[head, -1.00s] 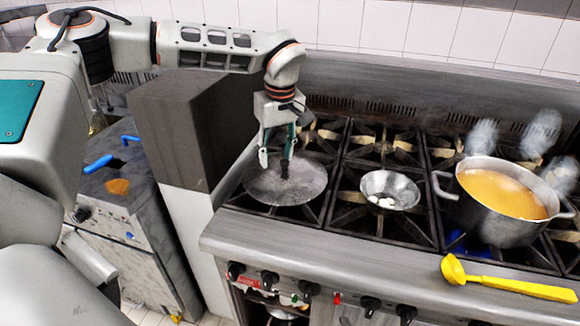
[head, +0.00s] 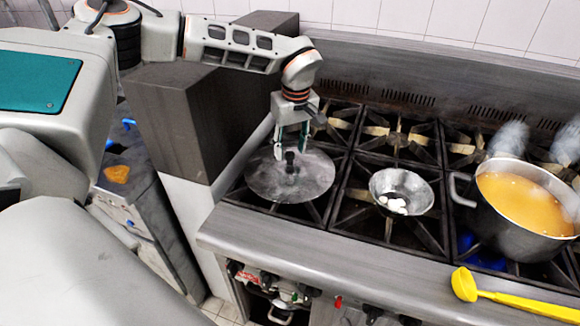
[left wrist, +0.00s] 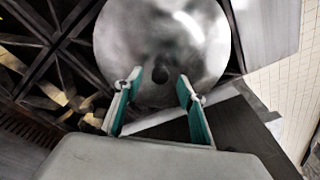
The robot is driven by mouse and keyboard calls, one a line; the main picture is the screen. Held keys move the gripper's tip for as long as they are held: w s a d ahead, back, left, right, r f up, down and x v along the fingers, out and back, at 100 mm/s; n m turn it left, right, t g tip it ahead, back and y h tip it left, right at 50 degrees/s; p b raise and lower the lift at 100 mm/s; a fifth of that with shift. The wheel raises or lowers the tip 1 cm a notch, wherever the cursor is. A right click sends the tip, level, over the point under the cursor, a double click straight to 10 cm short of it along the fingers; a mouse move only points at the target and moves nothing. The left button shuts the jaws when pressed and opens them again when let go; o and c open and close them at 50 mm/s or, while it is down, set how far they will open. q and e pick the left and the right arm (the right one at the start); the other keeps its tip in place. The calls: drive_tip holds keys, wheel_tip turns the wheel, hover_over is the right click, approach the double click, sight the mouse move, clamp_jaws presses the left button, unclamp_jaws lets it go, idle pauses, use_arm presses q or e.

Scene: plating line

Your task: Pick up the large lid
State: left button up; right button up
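The large lid (head: 310,180) is a round grey metal disc with a dark upright knob (head: 290,160). It lies flat on the left front burner of the stove. My left gripper (head: 292,152) points down over it, its two teal-lined fingers on either side of the knob in the head view. In the left wrist view the lid (left wrist: 205,55) fills the upper middle. There the open fingers (left wrist: 158,78) are spread apart, with the knob centred between their tips and not visibly touched. My right gripper is not in view.
A metal bowl (head: 417,187) with white pieces sits on the burner to the right. A steaming pot (head: 508,228) of orange liquid stands farther right. A yellow ladle (head: 490,293) lies on the stove's front edge. A dark box-shaped block (head: 170,115) rises left of the lid.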

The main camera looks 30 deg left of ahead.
use_arm(q)
drive_tip(key=shift+a+f, duration=0.1)
drive_tip(key=shift+f, duration=0.6)
drive_tip(key=shift+w, duration=0.1)
clamp_jaws()
drive_tip(key=shift+r, duration=0.1)
